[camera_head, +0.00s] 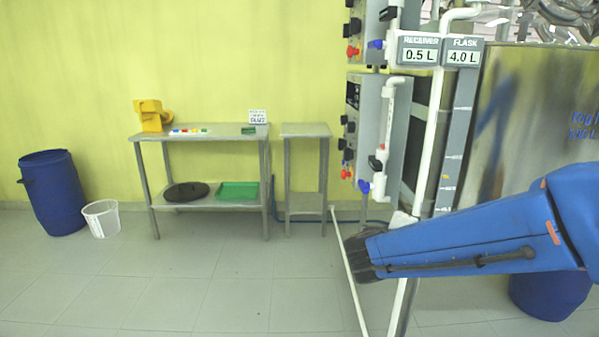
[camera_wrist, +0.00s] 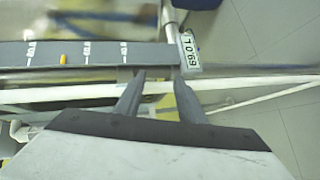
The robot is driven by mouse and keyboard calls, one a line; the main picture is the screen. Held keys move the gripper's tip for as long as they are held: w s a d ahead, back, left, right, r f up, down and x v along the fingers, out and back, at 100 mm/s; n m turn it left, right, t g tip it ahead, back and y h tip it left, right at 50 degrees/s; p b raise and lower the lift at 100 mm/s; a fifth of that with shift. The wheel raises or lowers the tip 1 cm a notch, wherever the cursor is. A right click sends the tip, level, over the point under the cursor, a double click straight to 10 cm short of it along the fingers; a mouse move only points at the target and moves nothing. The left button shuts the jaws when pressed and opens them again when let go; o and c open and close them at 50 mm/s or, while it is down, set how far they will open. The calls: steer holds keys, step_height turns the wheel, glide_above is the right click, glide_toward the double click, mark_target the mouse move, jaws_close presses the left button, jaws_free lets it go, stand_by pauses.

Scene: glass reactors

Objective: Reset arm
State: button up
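My gripper (camera_wrist: 160,80) shows in the wrist view with its two grey fingers apart. I see nothing held between them. Beyond the fingertips runs a long grey bar (camera_wrist: 90,54) with white marks and a small yellow marker, with white piping below it in the picture. A small numbered label (camera_wrist: 189,49) sits at the bar's right end. I cannot tell whether the fingers touch the bar or the piping. In the head view my blue arm reaches in from the right, in front of the white frame; the gripper's fingers cannot be made out there.
The reactor rig has a white pipe frame (camera_head: 431,130), control boxes (camera_head: 369,120) and a large metal panel (camera_head: 520,120), close to my arm. A steel table (camera_head: 225,138), a small stand (camera_head: 306,130) and a blue barrel (camera_head: 52,192) stand by the wall.

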steer(key=s+d+f+m+g+y, duration=0.2)
steer(key=s+d+f+m+g, duration=0.1)
steer(key=s, duration=0.5)
steer(key=s+d+f+m+g+y, duration=0.1)
steer(key=s+d+f+m+g, duration=0.2)
steer(key=s, duration=0.5)
steer(key=s+a+m+y, duration=0.2)
steer(key=s+a+y, duration=0.5)
steer(key=s, duration=0.3)
steer(key=shift+a+f+t+y, duration=0.15)
steer(key=shift+a+t+y, duration=0.15)
steer(key=shift+a, duration=0.55)
steer(key=shift+d, duration=0.15)
steer(key=shift+c, duration=0.6)
